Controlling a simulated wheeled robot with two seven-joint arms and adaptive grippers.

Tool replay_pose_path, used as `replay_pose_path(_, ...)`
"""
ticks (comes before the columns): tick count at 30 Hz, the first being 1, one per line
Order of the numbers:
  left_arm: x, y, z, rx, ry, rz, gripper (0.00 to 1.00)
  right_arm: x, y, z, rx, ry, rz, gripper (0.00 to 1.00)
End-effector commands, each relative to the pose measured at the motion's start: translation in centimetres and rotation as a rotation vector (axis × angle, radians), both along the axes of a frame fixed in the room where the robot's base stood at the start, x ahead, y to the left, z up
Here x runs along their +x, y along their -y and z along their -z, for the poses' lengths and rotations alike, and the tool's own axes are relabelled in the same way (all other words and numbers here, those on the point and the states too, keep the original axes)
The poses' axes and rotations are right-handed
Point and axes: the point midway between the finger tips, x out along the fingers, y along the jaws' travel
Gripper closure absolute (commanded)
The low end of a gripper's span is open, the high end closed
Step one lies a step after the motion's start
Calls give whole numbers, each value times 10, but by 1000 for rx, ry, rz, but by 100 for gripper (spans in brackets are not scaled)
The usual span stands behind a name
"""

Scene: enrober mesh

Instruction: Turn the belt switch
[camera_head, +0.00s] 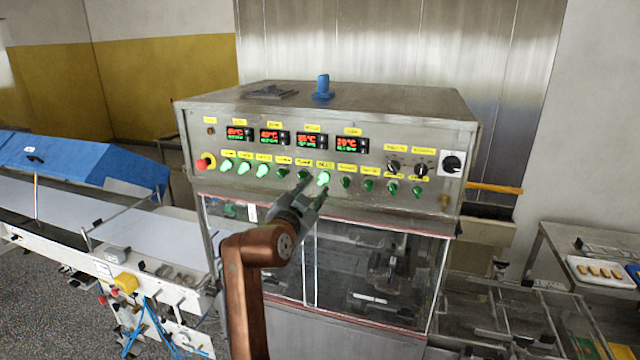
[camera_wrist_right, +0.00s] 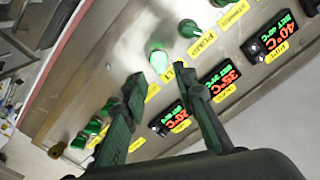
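Several switches at the left and one near the middle (camera_head: 323,178) are lit bright green; the others are dark. My right gripper (camera_head: 320,182) is at that lit middle switch, its fingers apart. In the right wrist view the open fingers (camera_wrist_right: 160,88) stand either side of a bright green switch (camera_wrist_right: 165,118), partly behind them; contact cannot be told. My left gripper is not in view.
A red stop button (camera_head: 205,162) is at the panel's left end and a black knob (camera_head: 452,163) at its right. Red-digit displays (camera_head: 312,141) sit above the switches. A glass-fronted chamber (camera_head: 370,270) lies below. A conveyor with a blue cover (camera_head: 80,160) stands at left.

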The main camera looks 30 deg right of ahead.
Motion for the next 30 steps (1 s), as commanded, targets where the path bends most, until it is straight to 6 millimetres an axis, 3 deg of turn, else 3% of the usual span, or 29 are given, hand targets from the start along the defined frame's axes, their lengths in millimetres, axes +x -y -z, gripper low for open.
replay_pose_path(3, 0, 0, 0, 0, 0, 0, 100, -16, -20, 1, 2, 1, -3, 74)
replay_pose_path(10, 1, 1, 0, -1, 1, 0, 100, -37, -44, 1, 1, -1, -1, 74)
replay_pose_path(30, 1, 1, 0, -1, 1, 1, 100, -40, -50, 3, -2, -5, -2, 74)
